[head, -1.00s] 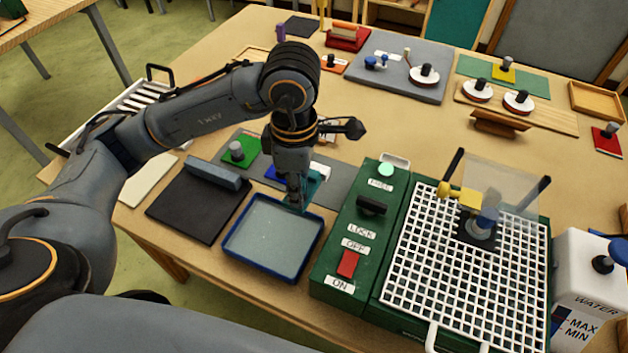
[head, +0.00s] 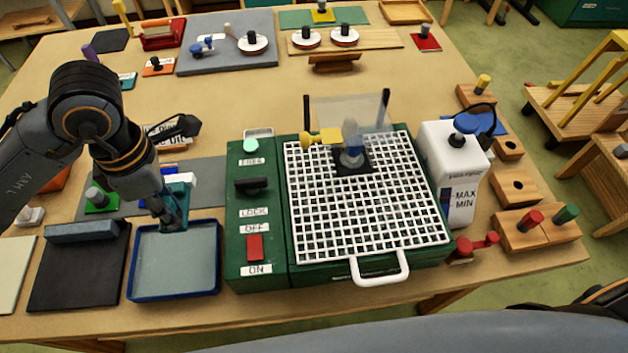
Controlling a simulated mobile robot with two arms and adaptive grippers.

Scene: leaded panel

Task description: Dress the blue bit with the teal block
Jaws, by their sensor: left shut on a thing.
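My left gripper (head: 172,222) points down at the back edge of the blue-rimmed tray (head: 134,268). It is shut on the teal block (head: 181,196), which is partly hidden by the fingers. I cannot tell whether the block touches the tray. The bit (head: 351,133), a blue-grey upright piece, stands on a black plate on the white grid of the green grinder (head: 262,200), well to the right of the gripper. My right gripper is out of view.
A clear shield (head: 345,108) stands behind the bit, with a yellow piece (head: 318,137) beside it. The grinder has a black lever (head: 251,184) and a red switch (head: 255,246). A white water bottle (head: 452,170) stands at its right. A black mat (head: 78,275) lies left of the tray.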

